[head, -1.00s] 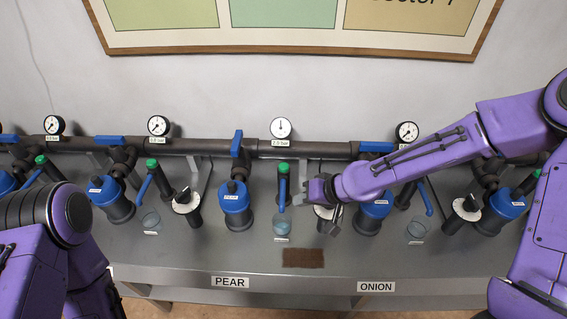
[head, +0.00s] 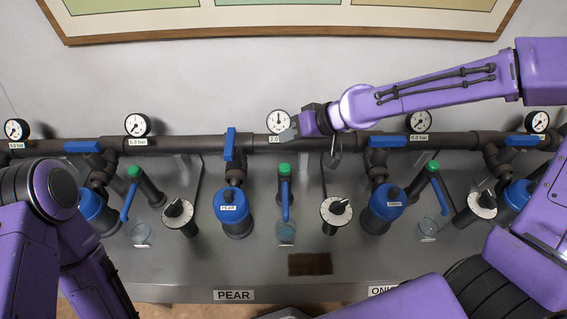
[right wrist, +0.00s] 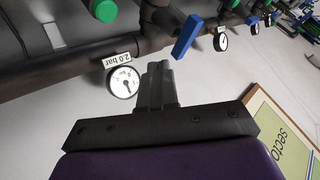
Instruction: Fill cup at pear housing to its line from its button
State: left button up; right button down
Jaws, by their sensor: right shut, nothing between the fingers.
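The pear housing (head: 234,215) is a blue-topped filter with a PEAR label, standing on the grey bench. To its right, a dark post carries a green button (head: 285,170) with a blue spout (head: 285,200) below. A small clear cup (head: 286,234) stands under the spout with bluish content; its line and exact level are too small to read. My right gripper (head: 289,134) is shut and empty, in front of the pipe by the 2.0 bar gauge (head: 278,121), above and behind the button. Its closed fingers also show in the right wrist view (right wrist: 157,85). My left gripper is out of view.
A black-and-white dial (head: 336,211) stands right of the cup. The onion housing (head: 385,212) is beyond it. A blue valve handle (head: 231,144) crosses the pipe above the pear housing. A brown mat (head: 310,264) lies in front on the bench.

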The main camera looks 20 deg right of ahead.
aim_at(288, 167)
jog(key=f+b, duration=0.1)
jog(key=f, duration=0.1)
jog(key=w+f+b, duration=0.1)
jog(key=b, duration=0.1)
jog(key=shift+w+f, duration=0.15)
jog(key=shift+f, duration=0.2)
jog(key=f+b, duration=0.4)
jog(key=f, duration=0.1)
jog(key=shift+s+b, duration=0.35)
jog(key=shift+b, duration=0.05)
jog(key=shift+w+f, duration=0.2)
jog(key=shift+f, duration=0.2)
jog(key=shift+s+r, duration=0.15)
jog(key=shift+s, duration=0.05)
jog(key=shift+w, duration=0.1)
dwell(0.5)
jog(key=shift+f, duration=0.45)
